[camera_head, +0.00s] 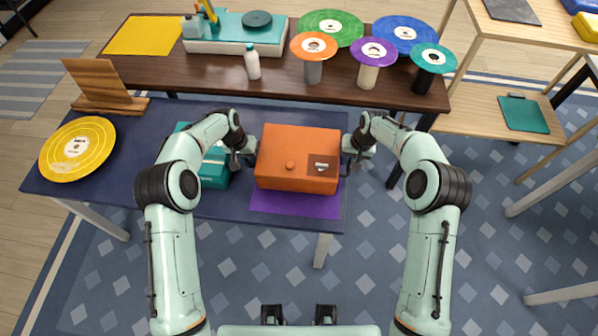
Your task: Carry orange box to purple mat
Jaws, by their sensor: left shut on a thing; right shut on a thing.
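The orange box (288,147) is between my two grippers over the right part of the dark blue table. The purple mat (295,204) shows below the box's near edge; the box hides the rest of it. I cannot tell whether the box touches the mat or is held above it. My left gripper (245,160) is shut on the box's left side. My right gripper (352,158) is shut on its right side.
A teal box (213,172) lies just left of my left gripper, partly behind my arm. A yellow record (77,149) and a wooden stand (103,84) are at the table's left. A brown bench (290,88) with records on stands, a bottle (252,63) and a turntable (235,33) is behind.

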